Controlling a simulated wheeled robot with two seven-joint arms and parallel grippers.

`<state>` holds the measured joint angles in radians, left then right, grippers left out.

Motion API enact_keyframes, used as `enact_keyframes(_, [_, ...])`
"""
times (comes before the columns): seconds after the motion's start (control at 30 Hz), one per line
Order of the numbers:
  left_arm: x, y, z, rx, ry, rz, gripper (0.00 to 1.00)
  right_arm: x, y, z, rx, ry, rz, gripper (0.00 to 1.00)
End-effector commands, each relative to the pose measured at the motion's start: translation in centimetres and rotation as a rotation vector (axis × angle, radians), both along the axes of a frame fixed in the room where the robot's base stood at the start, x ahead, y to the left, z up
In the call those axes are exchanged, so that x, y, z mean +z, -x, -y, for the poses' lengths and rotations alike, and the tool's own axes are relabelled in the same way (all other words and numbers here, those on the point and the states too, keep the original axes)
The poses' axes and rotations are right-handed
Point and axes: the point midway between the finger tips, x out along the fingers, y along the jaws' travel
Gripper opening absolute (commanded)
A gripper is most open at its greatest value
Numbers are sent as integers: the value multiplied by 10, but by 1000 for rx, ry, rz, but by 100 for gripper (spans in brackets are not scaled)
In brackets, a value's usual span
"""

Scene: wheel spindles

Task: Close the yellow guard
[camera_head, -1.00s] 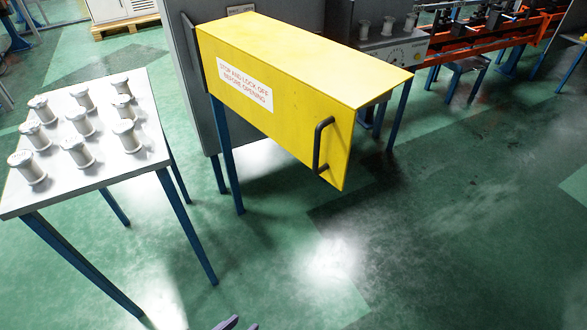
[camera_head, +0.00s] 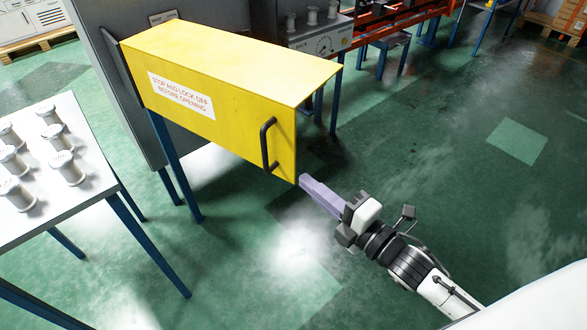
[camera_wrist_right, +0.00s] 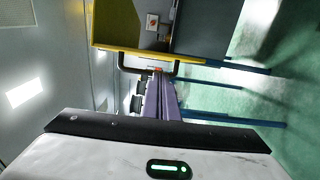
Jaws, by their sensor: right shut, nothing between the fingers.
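The yellow guard (camera_head: 215,85) juts out from the grey machine panel, its white warning label facing me. Its black bar handle (camera_head: 268,145) is upright near the guard's front end. My right gripper (camera_head: 303,181) has its lilac fingers together and empty, just right of the guard's lower front corner. In the right wrist view, the guard's yellow edge (camera_wrist_right: 130,48) crosses the top and the handle (camera_wrist_right: 124,62) lies just beyond the fingertips (camera_wrist_right: 158,74). I cannot tell whether they touch. My left gripper is not in view.
A white-topped table (camera_head: 85,185) with several spools stands at the left. The grey panel (camera_head: 135,110) is behind the guard. A grey control box (camera_head: 315,40) with spools on top stands behind at the right. The green floor at the right is open.

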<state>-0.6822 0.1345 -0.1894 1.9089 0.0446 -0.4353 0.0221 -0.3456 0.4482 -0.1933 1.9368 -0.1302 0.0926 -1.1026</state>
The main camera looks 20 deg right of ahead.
Motion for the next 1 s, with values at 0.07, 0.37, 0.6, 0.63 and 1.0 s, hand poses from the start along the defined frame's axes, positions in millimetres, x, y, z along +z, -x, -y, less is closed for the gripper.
enact_keyframes(0.07, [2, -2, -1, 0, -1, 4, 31, 1, -10, -3, 1, 4, 5, 0])
enact_keyframes(0.37, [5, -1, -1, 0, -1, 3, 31, 1, -60, -22, -1, -2, 2, 0])
enact_keyframes(0.6, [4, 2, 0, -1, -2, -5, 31, -1, -85, -32, -1, -1, -3, 0])
enact_keyframes(0.63, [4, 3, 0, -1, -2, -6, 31, -1, -86, -33, -1, -1, -3, 0])
enact_keyframes(1.0, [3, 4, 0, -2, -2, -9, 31, -1, -88, -34, -1, -2, -4, 0])
